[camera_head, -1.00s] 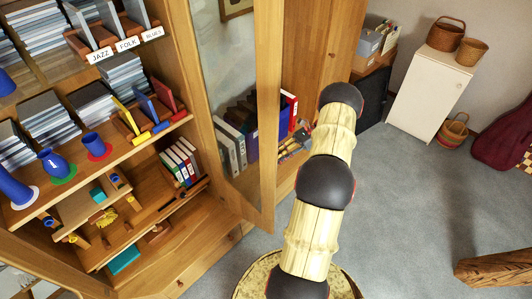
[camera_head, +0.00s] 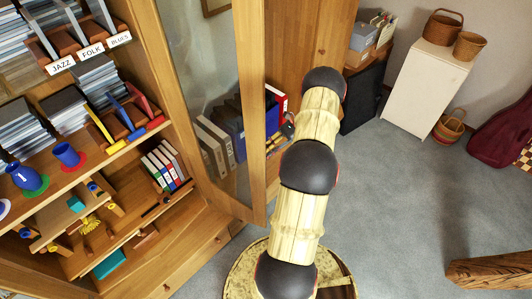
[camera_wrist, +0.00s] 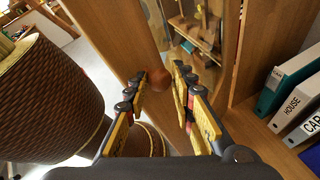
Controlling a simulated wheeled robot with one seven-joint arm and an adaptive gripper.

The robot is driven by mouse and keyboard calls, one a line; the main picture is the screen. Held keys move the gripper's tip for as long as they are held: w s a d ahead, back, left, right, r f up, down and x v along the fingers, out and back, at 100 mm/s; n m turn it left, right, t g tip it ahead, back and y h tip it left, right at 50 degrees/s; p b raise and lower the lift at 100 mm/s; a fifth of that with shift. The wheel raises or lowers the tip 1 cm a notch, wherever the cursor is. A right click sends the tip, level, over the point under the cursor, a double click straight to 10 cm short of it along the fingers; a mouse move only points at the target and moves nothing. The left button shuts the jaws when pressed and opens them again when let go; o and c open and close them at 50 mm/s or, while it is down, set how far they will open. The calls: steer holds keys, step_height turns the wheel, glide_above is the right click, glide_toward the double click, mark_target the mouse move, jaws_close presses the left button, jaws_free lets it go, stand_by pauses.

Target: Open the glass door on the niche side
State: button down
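The glass door (camera_head: 252,120) has a wooden frame and stands out at an angle from the bookcase in the head view. Binders show through its pane. In the wrist view, a round brown wooden knob (camera_wrist: 160,84) sits on a wooden stile (camera_wrist: 118,45). My gripper (camera_wrist: 158,88) is open, with one yellow-and-black finger on each side of the knob. I cannot tell whether the fingers touch it. In the head view my gripper is mostly hidden behind my arm.
White binders (camera_wrist: 295,100) stand at the right in the wrist view. A large brown woven object (camera_wrist: 45,90) is close on the left. The open bookcase (camera_head: 170,235) fills the head view's left. Grey carpet (camera_head: 390,190) is free at right, before a white cabinet (camera_head: 425,90).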

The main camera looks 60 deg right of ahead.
steer(key=c, duration=1.9)
jaws_free()
steer(key=shift+w+a+f, duration=0.1)
steer(key=shift+w, duration=0.5)
steer(key=shift+o, duration=0.7)
steer(key=shift+w, duration=0.3)
steer(key=shift+o, duration=1.3)
steer(key=shift+s, duration=0.15)
steer(key=v, duration=1.2)
steer(key=shift+s+f, duration=0.1)
steer(key=shift+s, duration=0.05)
